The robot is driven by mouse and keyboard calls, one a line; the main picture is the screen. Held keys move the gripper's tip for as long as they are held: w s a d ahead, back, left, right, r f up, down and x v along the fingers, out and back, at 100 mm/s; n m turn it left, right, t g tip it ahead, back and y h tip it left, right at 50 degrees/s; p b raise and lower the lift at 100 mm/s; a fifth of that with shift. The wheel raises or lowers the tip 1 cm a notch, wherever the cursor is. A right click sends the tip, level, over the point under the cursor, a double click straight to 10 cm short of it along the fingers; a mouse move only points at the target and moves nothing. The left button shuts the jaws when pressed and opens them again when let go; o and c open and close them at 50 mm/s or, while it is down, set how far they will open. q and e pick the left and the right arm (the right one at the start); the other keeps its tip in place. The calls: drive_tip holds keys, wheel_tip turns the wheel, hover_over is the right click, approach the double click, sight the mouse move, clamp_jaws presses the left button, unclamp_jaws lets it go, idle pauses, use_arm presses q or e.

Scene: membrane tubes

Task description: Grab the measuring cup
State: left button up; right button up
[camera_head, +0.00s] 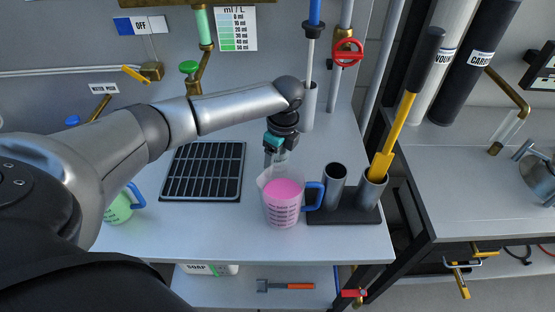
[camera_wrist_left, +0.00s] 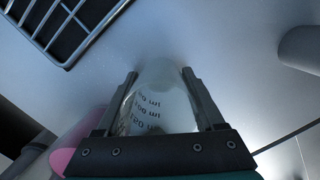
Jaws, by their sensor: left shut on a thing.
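A small clear measuring cup with black ml markings (camera_wrist_left: 160,100) stands between the fingers of my left gripper (camera_wrist_left: 165,85). The fingers are shut on its sides. In the head view my left gripper (camera_head: 279,152) points down at the table, just behind a larger jug, and the small cup (camera_head: 278,158) shows only partly there. The larger jug (camera_head: 283,200) has a blue handle, black markings and pink contents. Its pink side also shows at the lower left of the left wrist view (camera_wrist_left: 72,155). I cannot tell whether the small cup touches the table. My right gripper is not in view.
A black drain grate (camera_head: 203,172) lies left of the cup. A black holder (camera_head: 345,213) with two grey tubes stands right of the jug, one holding a yellow tool (camera_head: 394,130). A green jug (camera_head: 118,208) is at the left. The table front (camera_head: 240,237) is clear.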

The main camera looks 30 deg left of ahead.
use_arm(q)
drive_tip(key=shift+c, duration=1.3)
drive_tip(key=shift+r, duration=0.1)
